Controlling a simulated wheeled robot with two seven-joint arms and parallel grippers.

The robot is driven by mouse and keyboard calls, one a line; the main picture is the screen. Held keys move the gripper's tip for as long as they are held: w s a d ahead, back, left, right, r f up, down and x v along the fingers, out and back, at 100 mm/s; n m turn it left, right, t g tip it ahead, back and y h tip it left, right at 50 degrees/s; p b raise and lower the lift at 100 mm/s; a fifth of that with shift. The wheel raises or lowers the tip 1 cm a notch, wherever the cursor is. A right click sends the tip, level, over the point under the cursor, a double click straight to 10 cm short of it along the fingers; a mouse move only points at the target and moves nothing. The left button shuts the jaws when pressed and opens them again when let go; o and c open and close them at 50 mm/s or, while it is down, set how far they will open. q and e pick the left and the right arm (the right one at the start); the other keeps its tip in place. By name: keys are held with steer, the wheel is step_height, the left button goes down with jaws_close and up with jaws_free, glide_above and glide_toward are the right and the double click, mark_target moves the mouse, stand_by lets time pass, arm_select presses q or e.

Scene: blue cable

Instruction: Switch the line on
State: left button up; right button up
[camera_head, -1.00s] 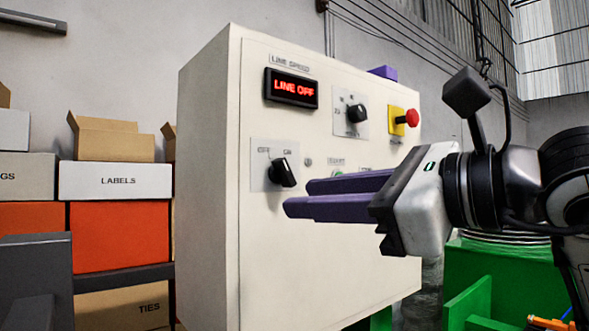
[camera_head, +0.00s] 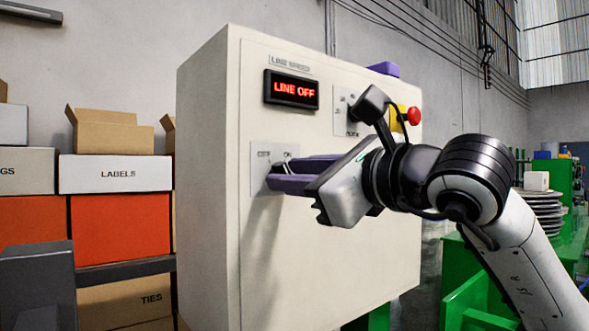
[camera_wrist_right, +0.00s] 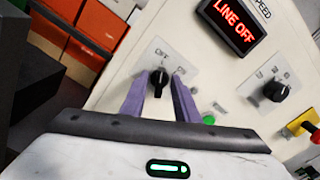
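The white control panel (camera_head: 330,250) fills the middle of the head view. Its red display (camera_head: 291,89) reads LINE OFF; it also shows in the right wrist view (camera_wrist_right: 233,22). The black OFF/ON knob (camera_wrist_right: 159,80) sits on a pale plate; in the head view it is mostly hidden by my fingers. My right gripper (camera_head: 279,173) is at this plate, with its two purple fingers spread. In the wrist view my right gripper (camera_wrist_right: 157,80) has one fingertip on each side of the knob, with small gaps visible. My left gripper is not in view.
A black selector knob (camera_wrist_right: 277,89) and a red emergency button (camera_head: 414,116) on yellow are further right on the panel. A green button (camera_wrist_right: 208,119) is beside my right finger. Boxes (camera_head: 115,174) stand left of the panel; green equipment (camera_head: 470,275) stands right.

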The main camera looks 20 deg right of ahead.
jaws_close()
arm_select(q)
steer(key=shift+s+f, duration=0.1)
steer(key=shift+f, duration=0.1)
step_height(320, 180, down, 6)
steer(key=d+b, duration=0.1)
steer(key=b, duration=0.8)
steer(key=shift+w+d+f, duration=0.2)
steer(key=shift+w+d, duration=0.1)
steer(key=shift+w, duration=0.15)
arm_select(e)
steer(key=m, duration=1.1)
steer(key=shift+w+d+m, duration=0.1)
steer(key=shift+d+m, duration=0.2)
steer(key=shift+m, duration=0.1)
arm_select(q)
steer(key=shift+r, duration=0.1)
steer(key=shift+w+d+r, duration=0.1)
